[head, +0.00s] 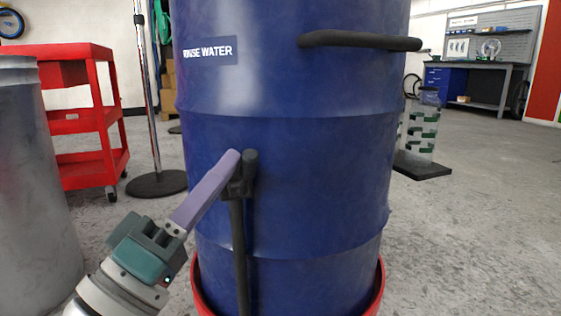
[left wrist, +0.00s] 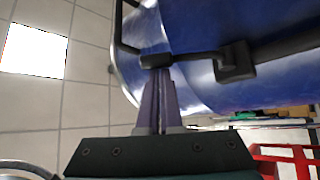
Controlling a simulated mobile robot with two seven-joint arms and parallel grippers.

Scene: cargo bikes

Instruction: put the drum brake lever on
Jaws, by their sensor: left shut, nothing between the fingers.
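A large blue drum (head: 290,190) labelled "RINSE WATER" stands upright in the middle of the head view. A black upright rod (head: 240,260) runs up its front to a dark knobbed fitting (head: 249,172), which looks like the brake lever. I cannot tell its setting. My left gripper (head: 235,165) is shut and empty, its purple fingertips beside the fitting. In the left wrist view the fingertips (left wrist: 160,75) meet the end of a black bar (left wrist: 190,57) that leads to a bracket on the drum; touching or just apart is unclear. My right gripper is not in view.
A red base ring (head: 377,295) surrounds the drum's bottom. A black handle (head: 360,40) crosses its upper front. A grey barrel (head: 35,190) and a red cart (head: 85,120) stand to the left.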

